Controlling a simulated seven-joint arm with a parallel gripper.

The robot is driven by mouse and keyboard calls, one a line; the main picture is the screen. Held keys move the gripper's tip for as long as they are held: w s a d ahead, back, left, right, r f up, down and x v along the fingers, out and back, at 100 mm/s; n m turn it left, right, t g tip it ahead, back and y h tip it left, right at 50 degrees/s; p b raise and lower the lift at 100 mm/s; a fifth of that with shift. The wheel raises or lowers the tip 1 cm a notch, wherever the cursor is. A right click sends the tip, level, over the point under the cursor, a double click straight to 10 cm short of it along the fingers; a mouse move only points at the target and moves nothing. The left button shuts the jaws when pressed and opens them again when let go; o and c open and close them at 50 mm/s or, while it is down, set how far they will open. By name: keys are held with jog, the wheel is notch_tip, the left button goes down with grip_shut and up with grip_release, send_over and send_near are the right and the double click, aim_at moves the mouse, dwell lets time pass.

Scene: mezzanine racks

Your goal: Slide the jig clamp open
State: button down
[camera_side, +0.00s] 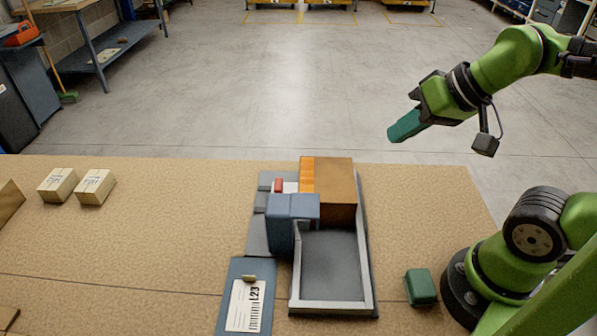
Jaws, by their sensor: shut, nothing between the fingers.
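The jig (366,275) stands on the tan workbench, a grey frame with a dark recessed floor. A blue clamp block (281,232) sits at its left side, and its top reaches right over the frame's left edge. A brown block with an orange strip (336,181) is at the back of the jig, close behind the clamp; I cannot tell whether they touch. A small red piece (278,185) is behind the clamp on the grey left part. My gripper (393,136) is up in the air, right of and beyond the jig, with its teal fingers shut and empty.
A blue plate with a barcode label (246,304) lies at the jig's front left. A dark green block (420,287) sits between the jig and my base. Two small cartons (77,186) stand at the far left. The bench between cartons and jig is clear.

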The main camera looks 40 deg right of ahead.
dwell(0.3)
jog(key=c, duration=1.7)
grip_release()
jog(key=o, duration=0.5)
jog(key=shift+w+a+f+g, duration=0.5)
jog(key=shift+w+f+g, duration=0.15)
jog(key=shift+f, duration=0.1)
jog(key=shift+o, duration=0.8)
jog(key=w+a+f+g, duration=0.1)
jog(key=w+a+g, duration=0.2)
jog(key=w, duration=0.6)
jog(key=shift+w+a, duration=0.25)
jog(key=shift+w, duration=0.05)
jog(key=m+g+h, duration=0.2)
jog(key=m+g, duration=0.1)
jog(key=m, duration=0.2)
send_over(278, 183)
notch_tip(278, 183, down, 2)
notch_tip(278, 183, down, 17)
jog(key=shift+f, duration=0.1)
